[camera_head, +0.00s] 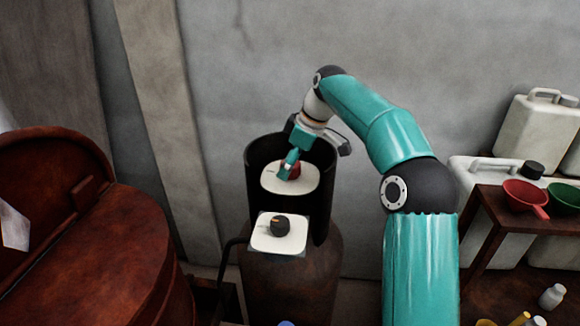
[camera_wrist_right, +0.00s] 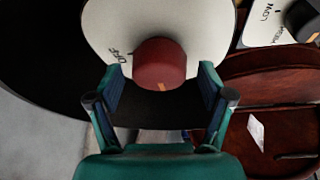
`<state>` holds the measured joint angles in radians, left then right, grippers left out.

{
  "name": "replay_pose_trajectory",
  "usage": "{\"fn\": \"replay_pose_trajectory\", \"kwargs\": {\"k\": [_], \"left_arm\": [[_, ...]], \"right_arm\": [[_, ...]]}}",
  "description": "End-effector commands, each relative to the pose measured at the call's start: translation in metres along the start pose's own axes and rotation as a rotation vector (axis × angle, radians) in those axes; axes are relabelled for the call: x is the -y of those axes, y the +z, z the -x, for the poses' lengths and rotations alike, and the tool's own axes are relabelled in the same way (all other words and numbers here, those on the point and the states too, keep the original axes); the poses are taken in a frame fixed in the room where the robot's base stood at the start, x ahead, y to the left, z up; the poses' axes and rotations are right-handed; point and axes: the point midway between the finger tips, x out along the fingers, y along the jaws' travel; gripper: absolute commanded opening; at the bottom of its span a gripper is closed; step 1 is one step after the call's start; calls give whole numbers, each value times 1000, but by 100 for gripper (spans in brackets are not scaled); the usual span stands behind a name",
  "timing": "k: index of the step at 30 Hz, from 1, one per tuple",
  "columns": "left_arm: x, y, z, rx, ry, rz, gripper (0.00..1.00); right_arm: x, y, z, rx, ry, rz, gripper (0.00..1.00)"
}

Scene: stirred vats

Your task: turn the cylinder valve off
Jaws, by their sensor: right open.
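The cylinder (camera_head: 285,285) is a rusty brown bottle with a black collar (camera_head: 322,165) open at the front. Inside the collar is a white plate (camera_head: 272,182) with a red round valve knob (camera_head: 294,171), also in the wrist view (camera_wrist_right: 160,62). An orange mark shows on the knob's lower edge, and small lettering sits on the plate (camera_wrist_right: 105,25) left of it. My right gripper (camera_head: 288,165) reaches into the collar from above. In the wrist view its fingers (camera_wrist_right: 160,82) are spread on either side of the knob, with gaps visible. My left gripper is out of view.
A second white plate (camera_head: 262,242) with a black knob (camera_head: 280,226) sits in front of the collar. A rusty red vat (camera_head: 90,265) stands at left. At right, a brown table (camera_head: 492,205) holds red (camera_head: 524,194) and green (camera_head: 562,197) funnels beside white jugs (camera_head: 535,130).

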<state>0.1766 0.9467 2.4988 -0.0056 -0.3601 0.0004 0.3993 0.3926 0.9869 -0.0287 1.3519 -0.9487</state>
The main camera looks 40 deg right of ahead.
Motion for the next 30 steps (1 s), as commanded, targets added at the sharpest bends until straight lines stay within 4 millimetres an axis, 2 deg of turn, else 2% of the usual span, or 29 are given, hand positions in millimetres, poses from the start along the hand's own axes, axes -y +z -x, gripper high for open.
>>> {"fn": "replay_pose_trajectory", "kwargs": {"k": [3,11,14,22,30], "left_arm": [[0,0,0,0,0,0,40],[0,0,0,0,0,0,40],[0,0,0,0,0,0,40],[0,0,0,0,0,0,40],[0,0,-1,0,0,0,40]], "right_arm": [[0,0,-6,1,-1,-1,80],[0,1,-7,0,0,-1,80],[0,1,-7,0,0,-1,66],[0,1,-7,0,0,-1,22],[-1,1,-6,0,9,-17,20]]}}
